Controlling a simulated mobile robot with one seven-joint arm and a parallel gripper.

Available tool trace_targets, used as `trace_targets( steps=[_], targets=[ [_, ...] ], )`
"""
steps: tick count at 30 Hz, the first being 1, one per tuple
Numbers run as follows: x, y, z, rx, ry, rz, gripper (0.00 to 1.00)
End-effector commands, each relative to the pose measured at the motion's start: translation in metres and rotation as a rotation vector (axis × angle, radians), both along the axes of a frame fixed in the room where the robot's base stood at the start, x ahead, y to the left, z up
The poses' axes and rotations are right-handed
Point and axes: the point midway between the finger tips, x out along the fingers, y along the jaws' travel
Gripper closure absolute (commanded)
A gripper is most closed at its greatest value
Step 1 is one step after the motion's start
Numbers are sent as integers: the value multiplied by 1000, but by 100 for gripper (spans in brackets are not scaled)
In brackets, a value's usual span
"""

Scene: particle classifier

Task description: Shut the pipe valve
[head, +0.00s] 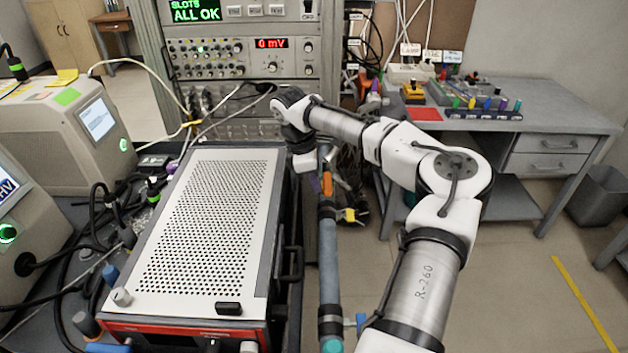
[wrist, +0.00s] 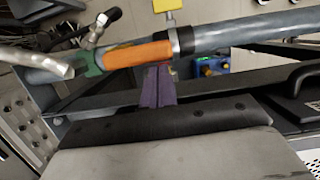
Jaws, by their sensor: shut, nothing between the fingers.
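A grey pipe (head: 329,262) runs upright beside the white perforated box. It has an orange section (head: 327,184), which also shows in the wrist view (wrist: 140,53). A yellow piece (head: 349,215) on a short metal stem sticks out beside the pipe's black collar and looks like the valve handle; in the wrist view it is at the top edge (wrist: 167,5), partly cut off. My gripper (head: 314,184) is shut and empty. Its purple fingertips (wrist: 158,72) are together at the orange section, on the side away from the yellow piece; I cannot tell whether they touch it.
The perforated box (head: 210,225) stands close left of the pipe, with a black handle (head: 292,262) on its side. A blue fitting (head: 361,322) is lower on the pipe. An instrument rack (head: 240,85) stands behind. A desk (head: 530,121) is at right, with open floor before it.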

Motion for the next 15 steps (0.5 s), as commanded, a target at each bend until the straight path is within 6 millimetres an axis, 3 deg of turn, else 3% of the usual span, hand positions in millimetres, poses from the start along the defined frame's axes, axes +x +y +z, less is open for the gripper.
trace_targets(
  steps=[15],
  targets=[
    [-3, -5, 1, 3, 1, 87, 100]
  ],
)
